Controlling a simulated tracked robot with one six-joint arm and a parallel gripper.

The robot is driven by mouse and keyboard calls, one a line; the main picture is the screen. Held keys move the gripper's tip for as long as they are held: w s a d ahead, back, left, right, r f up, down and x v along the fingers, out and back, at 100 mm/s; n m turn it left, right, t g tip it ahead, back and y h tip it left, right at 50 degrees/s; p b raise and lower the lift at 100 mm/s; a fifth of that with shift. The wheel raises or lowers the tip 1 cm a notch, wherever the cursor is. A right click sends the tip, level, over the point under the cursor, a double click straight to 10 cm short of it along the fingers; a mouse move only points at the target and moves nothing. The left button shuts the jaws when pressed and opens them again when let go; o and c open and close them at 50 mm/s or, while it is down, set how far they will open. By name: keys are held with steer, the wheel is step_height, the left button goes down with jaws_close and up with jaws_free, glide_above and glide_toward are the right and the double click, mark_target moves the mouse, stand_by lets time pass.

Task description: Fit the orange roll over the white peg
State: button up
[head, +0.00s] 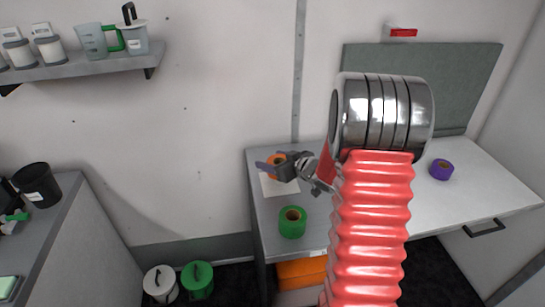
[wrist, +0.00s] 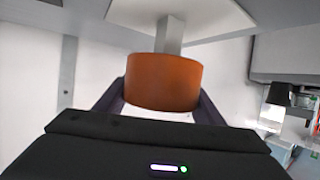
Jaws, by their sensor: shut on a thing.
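My gripper (head: 268,165) is shut on the orange roll (wrist: 163,82), with dark fingers on either side of it in the wrist view. The roll also shows partly in the head view (head: 277,158), above the back left of the workbench. A pale square peg (wrist: 170,36) stands on a white plate (head: 280,187). The wrist picture appears upside down, so the peg's lower part shows above the roll there. The roll hides the rest of the peg. I cannot tell whether the roll is around the peg or in front of it. The peg is not distinguishable in the head view.
A green roll (head: 292,222) stands near the workbench's (head: 320,218) front left. A purple roll (head: 441,169) lies on its right side. My red arm hides the bench's middle. A shelf (head: 80,66) with jugs is on the left wall.

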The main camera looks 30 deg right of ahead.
steer(key=shift+f, duration=1.7)
steer(key=shift+f, duration=0.55)
stand_by(0.4)
steer(key=o, duration=0.8)
steer(key=shift+v, duration=5.5)
